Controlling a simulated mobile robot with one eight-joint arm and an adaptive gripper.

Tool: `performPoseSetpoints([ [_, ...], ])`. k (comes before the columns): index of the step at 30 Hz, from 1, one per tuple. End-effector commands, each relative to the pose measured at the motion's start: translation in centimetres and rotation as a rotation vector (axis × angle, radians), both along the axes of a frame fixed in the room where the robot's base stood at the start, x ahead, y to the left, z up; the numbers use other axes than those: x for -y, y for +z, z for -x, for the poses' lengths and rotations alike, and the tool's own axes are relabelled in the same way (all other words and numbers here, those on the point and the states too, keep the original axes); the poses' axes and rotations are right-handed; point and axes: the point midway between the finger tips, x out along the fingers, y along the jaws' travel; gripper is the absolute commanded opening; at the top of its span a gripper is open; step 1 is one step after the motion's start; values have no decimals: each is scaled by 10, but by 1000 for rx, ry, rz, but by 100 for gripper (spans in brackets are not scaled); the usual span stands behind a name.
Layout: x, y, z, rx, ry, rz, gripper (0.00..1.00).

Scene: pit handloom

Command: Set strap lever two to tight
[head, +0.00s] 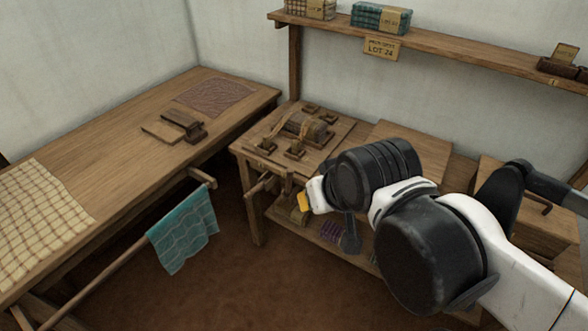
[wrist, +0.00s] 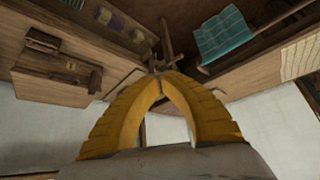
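My gripper (head: 305,201) is in front of the small side table in the head view, near wooden fittings (head: 268,184) at the table's front edge. In the wrist view the yellow fingertips (wrist: 165,74) come together at the top of an arch. Dark wooden bars (wrist: 166,42) lie just beyond the tips; I cannot tell whether they touch. No object is clearly seen between the fingers. Which bar is strap lever two, and its setting, I cannot tell. On the table stands a wooden block with straps (head: 305,126), with small wooden pieces around it.
A long table (head: 120,140) stands left, with patterned cloth (head: 40,220) and a dark wooden tool (head: 184,125). A teal cloth (head: 184,232) hangs on a rod. A wall shelf (head: 450,56) holds cloth bundles. A low shelf with small goods lies under the side table. The middle floor is clear.

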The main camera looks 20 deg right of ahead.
Motion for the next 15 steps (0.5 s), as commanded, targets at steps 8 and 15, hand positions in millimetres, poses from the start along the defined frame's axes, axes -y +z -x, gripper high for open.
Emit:
performPoseSetpoints([
  [8,14,32,-63,-82,-160,-58,0],
  [15,33,37,-137,-165,-351,-112,0],
])
